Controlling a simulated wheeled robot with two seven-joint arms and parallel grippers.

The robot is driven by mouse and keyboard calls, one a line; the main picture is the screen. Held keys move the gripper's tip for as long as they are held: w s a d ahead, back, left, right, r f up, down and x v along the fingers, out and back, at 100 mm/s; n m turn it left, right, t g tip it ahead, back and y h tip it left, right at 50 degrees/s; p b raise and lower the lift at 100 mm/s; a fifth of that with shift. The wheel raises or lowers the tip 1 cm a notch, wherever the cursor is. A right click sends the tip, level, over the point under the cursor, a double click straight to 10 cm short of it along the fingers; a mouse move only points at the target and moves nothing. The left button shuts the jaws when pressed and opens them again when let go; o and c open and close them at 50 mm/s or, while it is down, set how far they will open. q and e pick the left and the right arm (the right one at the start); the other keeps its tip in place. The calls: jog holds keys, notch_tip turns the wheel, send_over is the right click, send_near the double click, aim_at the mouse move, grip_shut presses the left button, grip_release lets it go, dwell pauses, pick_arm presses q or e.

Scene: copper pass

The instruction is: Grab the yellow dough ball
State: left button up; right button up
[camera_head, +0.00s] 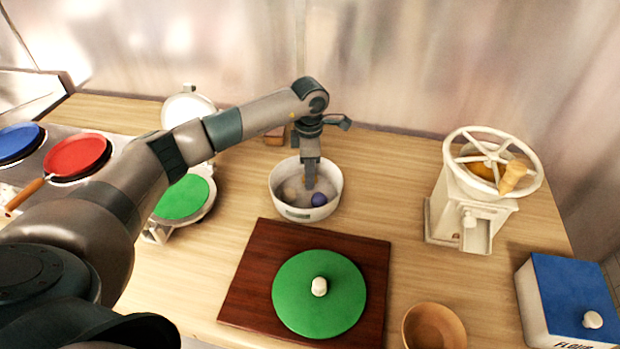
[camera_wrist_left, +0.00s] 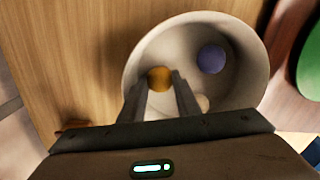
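The yellow dough ball (camera_wrist_left: 159,79) lies in the white bowl (camera_head: 283,210). In the left wrist view it shows between the tips of my left gripper (camera_wrist_left: 160,80), with one finger on each side. The fingers stand apart, and I see no clear grip on the ball. The bowl's rim also shows in that view (camera_wrist_left: 135,70). In the head view my left gripper (camera_head: 309,186) points straight down into the bowl and mostly hides the yellow ball. My right gripper is not in view.
A blue-purple ball (camera_head: 318,199) and a pale ball (camera_head: 290,194) share the bowl. A dark board (camera_head: 245,290) with a green lid (camera_head: 300,300) lies in front. A white mill (camera_head: 465,205), a wooden cup (camera_head: 434,328) and a flour box (camera_head: 535,300) stand to the right.

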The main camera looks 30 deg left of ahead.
pick_arm(q)
jog(key=shift+r, duration=0.1)
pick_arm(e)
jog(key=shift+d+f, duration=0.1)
pick_arm(q)
jog(key=shift+r+b, duration=0.45)
jog(key=shift+b, duration=0.05)
jog(key=r+b, duration=0.1)
jog(key=d+r+b, duration=0.1)
jog(key=r, duration=0.1)
jog(key=shift+r, duration=0.1)
jog(key=s+d+r+b, duration=0.3)
jog(key=d+r, duration=0.3)
jog(key=d, duration=0.4)
jog(key=shift+d+r+b, duration=0.15)
jog(key=shift+r+b, duration=0.2)
jog(key=shift+b, duration=0.15)
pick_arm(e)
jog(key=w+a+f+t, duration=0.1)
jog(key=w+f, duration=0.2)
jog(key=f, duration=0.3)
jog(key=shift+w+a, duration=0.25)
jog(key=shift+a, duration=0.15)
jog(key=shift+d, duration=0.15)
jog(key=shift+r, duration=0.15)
